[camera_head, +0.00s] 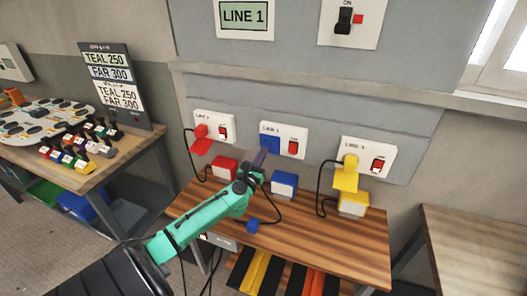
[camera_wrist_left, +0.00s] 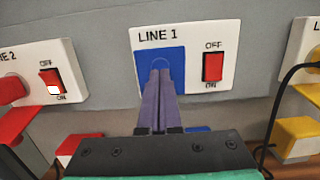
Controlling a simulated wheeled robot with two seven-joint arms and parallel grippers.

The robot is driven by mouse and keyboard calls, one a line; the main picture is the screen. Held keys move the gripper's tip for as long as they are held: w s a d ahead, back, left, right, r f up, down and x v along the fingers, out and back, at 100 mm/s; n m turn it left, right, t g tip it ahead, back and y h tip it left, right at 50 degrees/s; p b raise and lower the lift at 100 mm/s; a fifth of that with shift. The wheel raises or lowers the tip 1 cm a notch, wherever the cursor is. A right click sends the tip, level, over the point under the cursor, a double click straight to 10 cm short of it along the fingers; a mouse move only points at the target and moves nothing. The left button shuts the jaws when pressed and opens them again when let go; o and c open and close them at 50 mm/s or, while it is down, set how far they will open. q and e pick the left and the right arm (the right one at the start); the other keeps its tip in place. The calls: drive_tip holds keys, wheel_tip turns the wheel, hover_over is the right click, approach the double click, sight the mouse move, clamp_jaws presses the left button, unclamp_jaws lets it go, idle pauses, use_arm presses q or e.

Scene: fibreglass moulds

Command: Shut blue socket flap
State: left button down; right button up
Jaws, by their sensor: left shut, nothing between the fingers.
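The blue socket flap (camera_head: 270,142) is on the white LINE 1 plate (camera_head: 292,152) on the grey wall panel. In the left wrist view the blue flap (camera_wrist_left: 146,62) looks flat against the plate, beside a red switch (camera_wrist_left: 213,67). My left gripper (camera_head: 262,154) is shut and empty, its fingertips (camera_wrist_left: 160,72) in front of the flap's middle and hiding part of it. I cannot tell whether they touch it. My right gripper is not in view.
A red socket flap (camera_head: 201,147) hangs open on the left plate. A yellow plug or flap (camera_head: 347,173) is at the right plate. Red (camera_head: 225,167), blue (camera_head: 284,184) and yellow (camera_head: 353,205) boxes stand on the wooden bench (camera_head: 330,232).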

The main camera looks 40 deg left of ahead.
use_arm(q)
drive_tip(key=shift+w+a, duration=0.15)
drive_tip(key=shift+w, duration=0.25)
drive_tip(key=shift+r, duration=0.15)
drive_tip(key=shift+w+a+r+p, duration=0.2)
drive_tip(key=shift+w+r+p, duration=0.15)
drive_tip(key=shift+r+p, duration=0.2)
drive_tip(key=shift+r, duration=0.1)
